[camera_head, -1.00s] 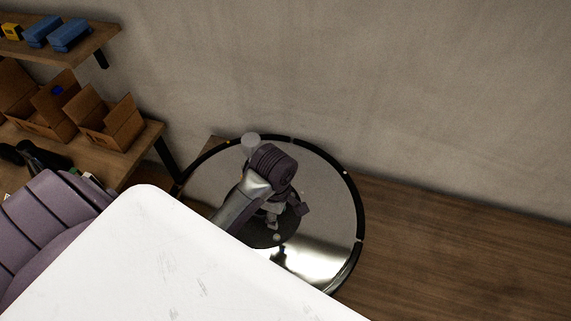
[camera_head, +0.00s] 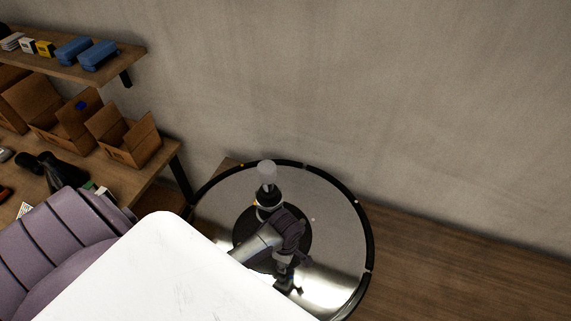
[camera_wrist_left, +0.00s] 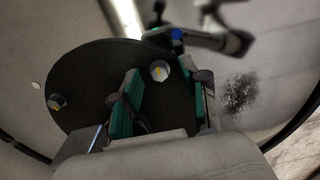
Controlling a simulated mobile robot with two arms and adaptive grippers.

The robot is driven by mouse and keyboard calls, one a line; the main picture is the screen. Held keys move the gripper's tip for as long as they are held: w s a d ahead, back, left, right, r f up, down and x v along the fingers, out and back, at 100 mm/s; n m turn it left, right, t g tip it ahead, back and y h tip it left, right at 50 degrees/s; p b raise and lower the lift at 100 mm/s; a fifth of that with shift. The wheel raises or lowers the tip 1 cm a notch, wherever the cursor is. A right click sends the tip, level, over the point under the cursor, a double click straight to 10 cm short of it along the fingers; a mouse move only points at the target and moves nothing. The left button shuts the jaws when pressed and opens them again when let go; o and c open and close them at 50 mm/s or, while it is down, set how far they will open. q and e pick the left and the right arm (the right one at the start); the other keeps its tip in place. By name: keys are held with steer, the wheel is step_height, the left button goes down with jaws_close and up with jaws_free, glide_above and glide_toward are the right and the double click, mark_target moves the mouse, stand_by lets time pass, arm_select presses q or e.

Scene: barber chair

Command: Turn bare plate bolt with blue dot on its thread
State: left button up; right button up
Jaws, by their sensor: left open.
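A round, shiny plate (camera_head: 338,215) with a black rim lies at lower centre of the head view, a smaller dark disc (camera_head: 240,236) at its middle. In the left wrist view, a hex bolt with a yellow dot (camera_wrist_left: 160,71) sits on the dark disc (camera_wrist_left: 85,70). A second bolt with a yellowish dot (camera_wrist_left: 56,102) is near its left edge. A blue dot (camera_wrist_left: 177,34) shows on a dark part at the top; I cannot tell whether it is a bolt. My left gripper (camera_wrist_left: 165,105) is open, with the first yellow-dotted bolt showing between its fingers. My right gripper is not in view.
A dark post with a grey top (camera_head: 267,172) stands on the plate beside my arm. A purple chair (camera_head: 60,240) and a bench with open cardboard boxes (camera_head: 125,135) are at left. Wooden floor (camera_head: 460,260) is clear at right.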

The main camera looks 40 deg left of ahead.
arm_select(q)
jaws_close()
steer(key=shift+m, duration=0.3)
